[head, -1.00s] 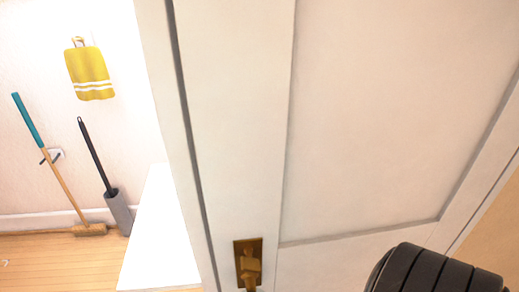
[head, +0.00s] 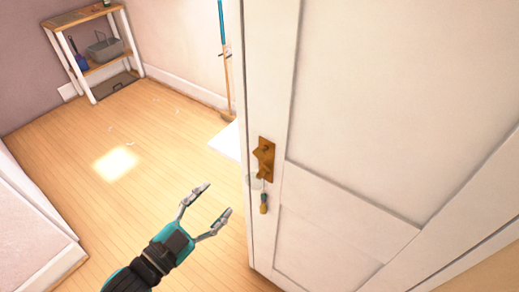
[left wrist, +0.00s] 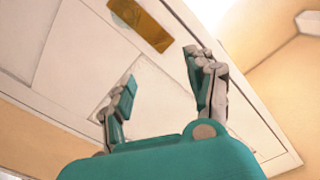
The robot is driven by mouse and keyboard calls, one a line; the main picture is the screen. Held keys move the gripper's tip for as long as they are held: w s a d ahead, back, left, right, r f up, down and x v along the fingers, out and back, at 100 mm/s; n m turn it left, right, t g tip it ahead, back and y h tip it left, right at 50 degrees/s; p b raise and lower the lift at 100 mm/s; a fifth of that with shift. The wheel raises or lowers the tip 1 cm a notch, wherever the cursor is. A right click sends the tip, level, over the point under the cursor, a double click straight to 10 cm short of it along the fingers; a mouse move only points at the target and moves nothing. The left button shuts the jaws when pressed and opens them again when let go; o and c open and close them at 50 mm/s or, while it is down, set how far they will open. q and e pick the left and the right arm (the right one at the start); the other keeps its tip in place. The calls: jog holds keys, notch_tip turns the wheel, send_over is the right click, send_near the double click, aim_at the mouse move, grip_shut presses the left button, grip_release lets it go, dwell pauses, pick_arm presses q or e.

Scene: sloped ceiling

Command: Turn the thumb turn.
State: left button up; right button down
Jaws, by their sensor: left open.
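The thumb turn (head: 262,156) is a small brass piece on a brass plate on the edge side of a white panelled door (head: 370,90). A key with a dark and yellow tag (head: 263,203) hangs just below it. My left gripper (head: 217,199) is open and empty, to the left of and below the plate, apart from it. In the left wrist view the open fingers (left wrist: 160,66) point up toward the door, with the brass plate (left wrist: 143,24) beyond them; the thumb turn is hard to make out there. My right gripper is not in view.
The wooden floor (head: 130,190) left of the door is mostly clear. A shelf (head: 92,50) with a grey bin stands at the back left. A long-handled tool (head: 223,50) leans behind the door. A white low edge (head: 35,215) lies at the left.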

aim_at(257, 157)
pick_arm(q)
jog(key=p+x, duration=0.4)
jog(key=x, duration=1.3)
jog(key=shift+w, duration=0.1)
jog(key=c, duration=0.5)
grip_shut()
